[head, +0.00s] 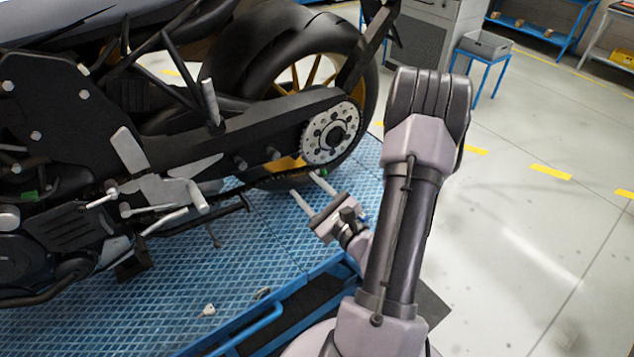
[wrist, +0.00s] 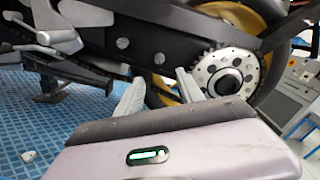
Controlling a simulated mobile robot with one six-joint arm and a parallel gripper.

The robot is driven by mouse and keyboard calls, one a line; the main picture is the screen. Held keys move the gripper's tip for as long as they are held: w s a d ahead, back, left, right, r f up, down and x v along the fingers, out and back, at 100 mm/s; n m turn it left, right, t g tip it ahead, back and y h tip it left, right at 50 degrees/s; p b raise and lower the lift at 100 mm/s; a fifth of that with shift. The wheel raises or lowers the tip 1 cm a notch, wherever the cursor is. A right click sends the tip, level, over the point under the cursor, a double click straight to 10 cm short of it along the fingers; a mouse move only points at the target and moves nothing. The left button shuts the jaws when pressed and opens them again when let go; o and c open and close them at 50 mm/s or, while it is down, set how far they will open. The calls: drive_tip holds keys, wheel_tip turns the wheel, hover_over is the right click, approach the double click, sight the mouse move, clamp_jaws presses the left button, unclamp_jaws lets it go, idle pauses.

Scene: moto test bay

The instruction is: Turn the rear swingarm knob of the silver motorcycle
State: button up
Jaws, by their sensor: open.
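The motorcycle (head: 60,110) looks mostly black with grey metal parts and stands on a blue lift platform. Its black swingarm (head: 215,140) runs back to the rear wheel. Two small round dark knobs sit on the swingarm's side: a rear one (head: 272,153) near the sprocket and a front one (head: 240,161). In the wrist view the rear knob (wrist: 159,57) shows just beyond the gap between my fingers, and the front knob (wrist: 122,43) is up and left. My gripper (head: 307,184) is open and empty, its fingers (wrist: 160,80) pointing at the swingarm, apart from the knob.
The silver sprocket (head: 326,135) and rear tyre (head: 368,90) are close right of the knob. A footpeg and lever (head: 185,200) stick out at left. Small loose pieces (head: 208,309) lie on the blue platform (head: 150,300). Open floor lies to the right.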

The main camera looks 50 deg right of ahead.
drive_tip(key=p+v, duration=0.1)
drive_tip(key=v, duration=0.3)
drive_tip(key=shift+w+a+p, duration=0.1)
drive_tip(key=shift+a+p, duration=0.05)
drive_tip(key=shift+p, duration=0.25)
